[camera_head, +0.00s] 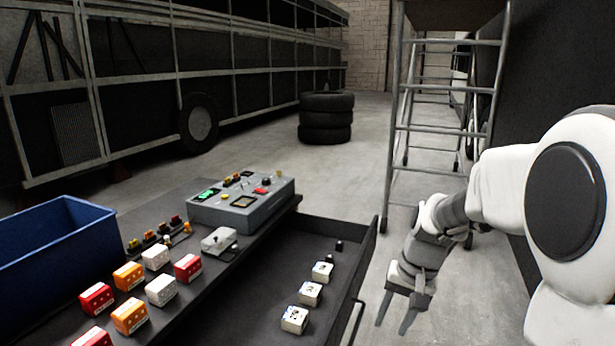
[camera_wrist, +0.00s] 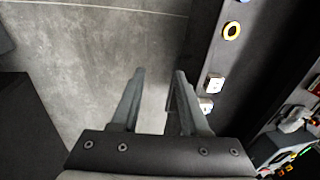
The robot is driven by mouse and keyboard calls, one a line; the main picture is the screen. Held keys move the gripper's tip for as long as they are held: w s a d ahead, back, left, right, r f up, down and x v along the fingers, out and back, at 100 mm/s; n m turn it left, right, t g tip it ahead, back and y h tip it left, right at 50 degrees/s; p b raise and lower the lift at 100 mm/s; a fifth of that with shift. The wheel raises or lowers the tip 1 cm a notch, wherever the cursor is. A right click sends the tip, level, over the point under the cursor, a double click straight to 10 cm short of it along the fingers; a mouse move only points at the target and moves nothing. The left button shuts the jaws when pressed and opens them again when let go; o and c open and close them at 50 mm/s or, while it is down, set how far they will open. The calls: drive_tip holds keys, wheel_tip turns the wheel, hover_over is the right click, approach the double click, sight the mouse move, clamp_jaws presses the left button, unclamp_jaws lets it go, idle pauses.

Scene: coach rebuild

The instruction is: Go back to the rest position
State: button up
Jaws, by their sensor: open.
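My gripper (camera_head: 395,312) is open and empty. In the head view it hangs at the right, beyond the right edge of the open drawer (camera_head: 357,262), with its fingers pointing down over the bare floor. In the wrist view the two fingers of my gripper (camera_wrist: 160,95) stand apart with only concrete floor between them. The drawer (camera_wrist: 208,48) runs along the right of that view. My arm reaches in from the right of the head view.
Several white blocks (camera_head: 310,293) lie in the drawer. The bench holds red, orange and white blocks (camera_head: 160,289), a grey control box (camera_head: 241,203) and a blue bin (camera_head: 62,240). A metal scaffold ladder (camera_head: 444,127) stands behind my arm. Tyres (camera_head: 326,117) are stacked farther back.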

drive_tip(key=s+a+r+n+t+h+p, duration=0.2)
drive_tip(key=s+r+p, duration=0.7)
drive_tip(key=s+r, duration=1)
drive_tip(key=shift+a+r+n+t, duration=0.15)
drive_tip(key=shift+r+n+t, duration=0.8)
drive_tip(key=shift+t, duration=0.25)
drive_tip(key=shift+w, duration=0.15)
